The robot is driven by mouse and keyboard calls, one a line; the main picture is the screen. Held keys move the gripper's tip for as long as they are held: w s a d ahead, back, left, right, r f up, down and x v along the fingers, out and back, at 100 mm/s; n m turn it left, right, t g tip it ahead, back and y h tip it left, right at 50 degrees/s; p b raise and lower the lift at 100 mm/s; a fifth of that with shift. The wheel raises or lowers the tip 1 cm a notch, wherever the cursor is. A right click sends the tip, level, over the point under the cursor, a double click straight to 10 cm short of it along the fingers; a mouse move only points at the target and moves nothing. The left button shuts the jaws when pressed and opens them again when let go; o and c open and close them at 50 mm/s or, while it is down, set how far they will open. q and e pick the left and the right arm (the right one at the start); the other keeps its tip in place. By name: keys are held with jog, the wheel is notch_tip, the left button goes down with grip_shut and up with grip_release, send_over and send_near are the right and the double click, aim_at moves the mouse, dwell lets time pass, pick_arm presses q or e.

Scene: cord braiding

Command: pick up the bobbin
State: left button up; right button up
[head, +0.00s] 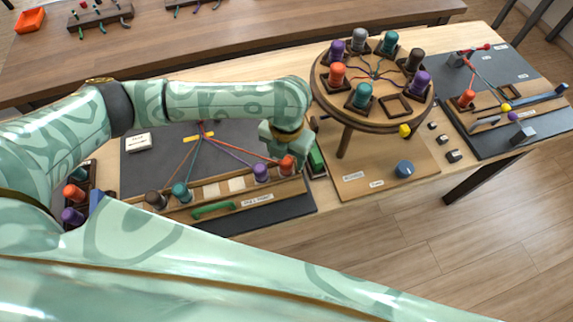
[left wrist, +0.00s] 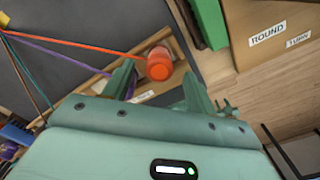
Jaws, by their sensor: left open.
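An orange bobbin (head: 287,164) stands at the right end of the wooden rack (head: 246,202), with an orange cord running from it to the upper left. My left gripper (head: 286,149) is right over this bobbin in the head view and partly hides it. In the left wrist view the open fingers (left wrist: 159,76) flank the orange bobbin (left wrist: 160,65), which appears between and just beyond the tips; I cannot tell whether they touch it. A purple bobbin (head: 261,172), a teal bobbin (head: 181,192) and a dark brown bobbin (head: 155,200) stand along the same rack. My right gripper is not in view.
A raised round wooden stand (head: 345,112) with several bobbins is close to the right of my left gripper. A green block (head: 317,160) lies beside the rack. A green handle (head: 213,210) is on the rack front. Another board (head: 520,95) with cords lies at far right.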

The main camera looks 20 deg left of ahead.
aim_at(286, 161)
pick_arm(q)
notch_tip(286, 161, down, 3)
jog(key=shift+f+b, duration=0.2)
jog(key=shift+b, duration=0.25)
jog(key=shift+r, duration=0.1)
jog(key=shift+c, duration=0.6)
jog(key=c, duration=1)
jog(key=shift+o, duration=0.2)
jog(key=shift+r, duration=0.15)
